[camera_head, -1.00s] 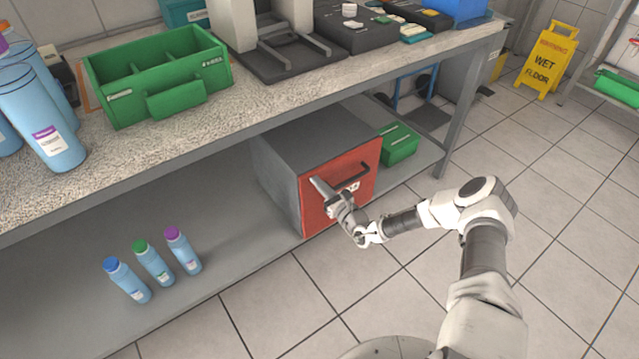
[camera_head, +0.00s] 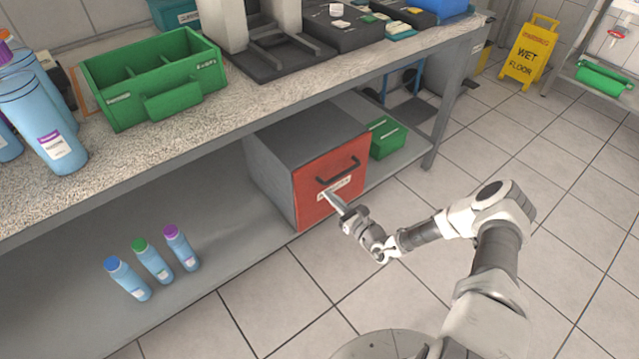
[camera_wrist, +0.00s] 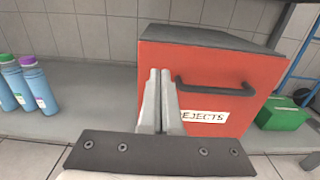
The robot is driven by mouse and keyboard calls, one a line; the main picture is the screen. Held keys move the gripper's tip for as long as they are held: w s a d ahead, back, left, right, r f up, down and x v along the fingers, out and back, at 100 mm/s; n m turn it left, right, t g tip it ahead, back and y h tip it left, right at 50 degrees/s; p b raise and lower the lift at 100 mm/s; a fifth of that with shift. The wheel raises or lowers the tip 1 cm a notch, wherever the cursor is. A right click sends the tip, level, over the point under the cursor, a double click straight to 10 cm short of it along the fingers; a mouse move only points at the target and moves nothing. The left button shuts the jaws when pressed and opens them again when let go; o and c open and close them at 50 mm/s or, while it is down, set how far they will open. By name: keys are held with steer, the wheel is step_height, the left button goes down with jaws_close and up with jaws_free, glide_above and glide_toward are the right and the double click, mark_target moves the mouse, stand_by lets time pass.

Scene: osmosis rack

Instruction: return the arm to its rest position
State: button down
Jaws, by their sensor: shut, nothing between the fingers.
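My gripper (camera_head: 334,200) is in front of the red-fronted box in the head view, its fingers pointing toward the box. Its fingers also show in the wrist view (camera_wrist: 160,76), side by side and shut with nothing between them. The red box front (camera_head: 310,208) has a dark handle and a white label; in the wrist view the label on the box (camera_wrist: 252,66) reads "REJECTS", partly covered by my fingers. The box front looks closed. I cannot tell the exact gap between fingertips and box. The arm is bent out over the floor at the right.
Three blue bottles (camera_head: 154,262) with coloured caps stand on the lower shelf at left. A green bin (camera_head: 388,138) sits beyond the box. The countertop (camera_head: 215,118) overhangs the shelf and carries a green divided tray (camera_head: 118,97). Open tiled floor (camera_head: 420,185) lies right, with a wet-floor sign (camera_head: 530,52) behind.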

steer(key=shift+p+v, duration=0.35)
steer(key=shift+v, duration=1.75)
steer(key=s+a+r+n+g+y, duration=0.1)
steer(key=s+a+r+n+g, duration=0.15)
steer(key=r+n+g, duration=0.45)
steer(key=s+a+r+n+g, duration=0.15)
steer(key=s+r+n, duration=0.3)
steer(key=r, duration=0.45)
steer(key=s+a+r+n+g+y, duration=0.1)
steer(key=s+r+n+g, duration=0.1)
steer(key=r+n+g, duration=0.5)
steer(key=s+d+r+n+t+h, duration=0.3)
steer(key=s+d+r+n+h, duration=0.25)
steer(key=s+r, duration=0.5)
steer(key=s+d+r+n+t+h, duration=0.3)
steer(key=s+d+r+n+h, duration=0.3)
steer(key=s+r, duration=0.45)
step_height(320, 180, up, 20)
steer(key=m+h+p, duration=0.1)
steer(key=p, duration=1.8)
steer(key=shift+p, duration=0.4)
